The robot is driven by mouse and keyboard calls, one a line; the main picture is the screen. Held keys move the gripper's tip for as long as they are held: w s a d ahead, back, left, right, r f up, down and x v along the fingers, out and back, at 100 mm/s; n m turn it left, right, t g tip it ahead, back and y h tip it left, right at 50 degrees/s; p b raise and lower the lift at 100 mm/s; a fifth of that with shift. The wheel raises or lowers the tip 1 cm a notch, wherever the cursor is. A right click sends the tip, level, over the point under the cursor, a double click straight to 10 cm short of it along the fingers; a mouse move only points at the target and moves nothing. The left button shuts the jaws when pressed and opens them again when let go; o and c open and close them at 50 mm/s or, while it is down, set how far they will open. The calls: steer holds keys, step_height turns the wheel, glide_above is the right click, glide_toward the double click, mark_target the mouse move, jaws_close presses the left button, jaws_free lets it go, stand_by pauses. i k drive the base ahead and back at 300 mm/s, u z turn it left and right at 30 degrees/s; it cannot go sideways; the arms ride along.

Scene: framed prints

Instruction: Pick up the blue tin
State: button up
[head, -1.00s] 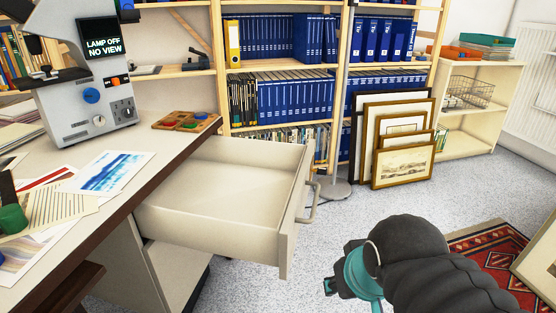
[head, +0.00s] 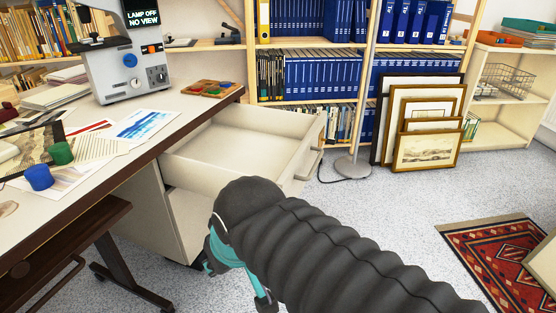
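A small blue tin (head: 39,177) stands upright on the desk at the left, on the edge of a print. A green tin (head: 61,153) stands just behind it and to its right. My gripper (head: 234,283) is low in front of the open drawer, well to the right of the blue tin and below the desk top. My dark ribbed arm reaches in from the lower right and hides part of the gripper.
The desk (head: 100,175) holds loose prints and a grey microscope-like device (head: 125,60). An open, empty-looking drawer (head: 245,145) juts out from it. Framed prints (head: 425,150) lean on the shelves; a red rug (head: 495,255) lies right.

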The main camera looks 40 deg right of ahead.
mark_target(39, 176)
steer(key=k, duration=0.55)
steer(key=z, duration=1)
steer(key=i, duration=0.5)
steer(key=u, duration=1.85)
steer(key=k, duration=0.5)
steer(key=u, duration=0.65)
steer(key=i, duration=0.25)
steer(key=z, duration=0.2)
